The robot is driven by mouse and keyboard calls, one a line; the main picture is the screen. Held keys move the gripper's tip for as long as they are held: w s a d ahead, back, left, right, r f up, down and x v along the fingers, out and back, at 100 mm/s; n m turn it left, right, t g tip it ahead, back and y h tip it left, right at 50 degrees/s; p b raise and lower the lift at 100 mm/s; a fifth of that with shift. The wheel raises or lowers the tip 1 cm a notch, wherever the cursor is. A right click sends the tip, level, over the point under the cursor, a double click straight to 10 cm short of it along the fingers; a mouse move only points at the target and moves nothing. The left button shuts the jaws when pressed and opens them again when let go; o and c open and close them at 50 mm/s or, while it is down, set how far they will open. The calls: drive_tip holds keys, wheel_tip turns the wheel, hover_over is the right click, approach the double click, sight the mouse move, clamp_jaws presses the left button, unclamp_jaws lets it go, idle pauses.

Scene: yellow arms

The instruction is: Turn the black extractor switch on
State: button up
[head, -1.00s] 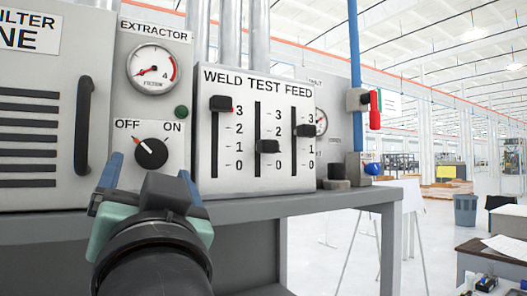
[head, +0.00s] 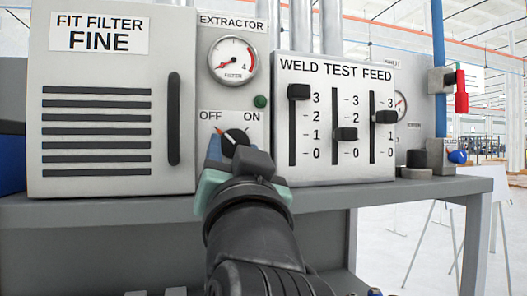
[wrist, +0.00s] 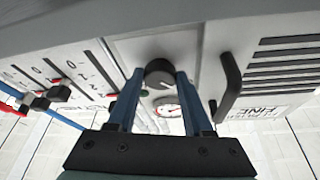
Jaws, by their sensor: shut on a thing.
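The black extractor switch (head: 236,137) is a round knob on the grey panel, under the EXTRACTOR gauge (head: 233,60). Its orange pointer mark points up and left, toward OFF. My gripper (head: 236,151) is at the knob, and its body hides the knob's lower part in the head view. In the wrist view the switch (wrist: 159,72) sits between the two blue fingertips, one on each side. My gripper is shut on it.
A green button (head: 260,101) sits just above ON. The WELD TEST FEED slider box (head: 335,170) stands close on the right. A black vertical handle (head: 173,120) sticks out from the filter cabinet (head: 100,185) on the left. The grey bench edge (head: 420,188) runs below.

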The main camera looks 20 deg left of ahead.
clamp_jaws()
